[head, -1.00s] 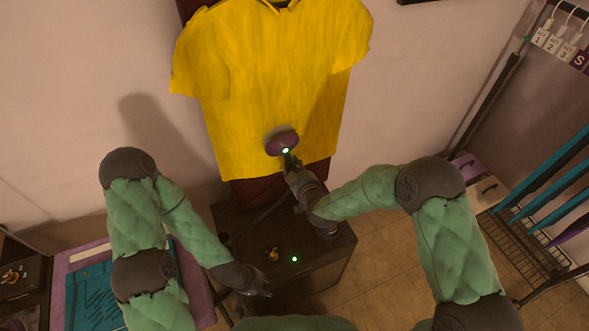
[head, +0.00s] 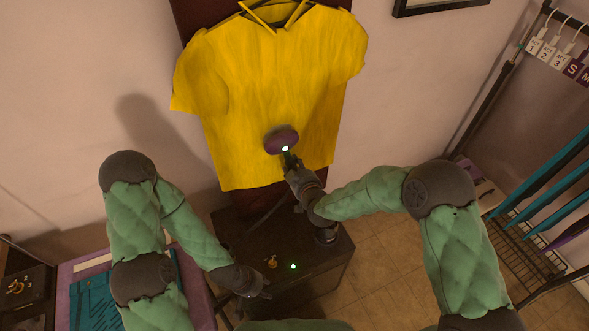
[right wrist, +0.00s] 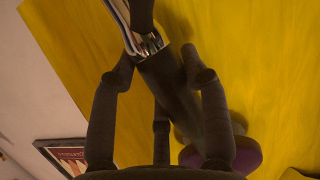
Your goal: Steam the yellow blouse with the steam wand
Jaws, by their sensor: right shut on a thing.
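The yellow blouse (head: 262,85) hangs from a hanger (head: 265,20) in front of a dark red upright panel (head: 195,12). My right gripper (head: 293,168) is shut on the steam wand, whose round purple head (head: 281,140) is at the blouse's lower middle. A green light glows on the wand. Whether the head touches the cloth I cannot tell. In the right wrist view, the fingers (right wrist: 165,95) close around the dark wand (right wrist: 180,100), with yellow cloth filling the background. My left gripper (head: 258,284) is low, over the dark cabinet's left side; its finger opening is unclear.
A dark cabinet (head: 330,262) stands below the blouse, with a small brass part (head: 272,262) and a green light on top. A rack with numbered tags (head: 550,48) stands at right, a purple-edged teal board (head: 92,296) at lower left. Floor (head: 390,255) shows between cabinet and rack.

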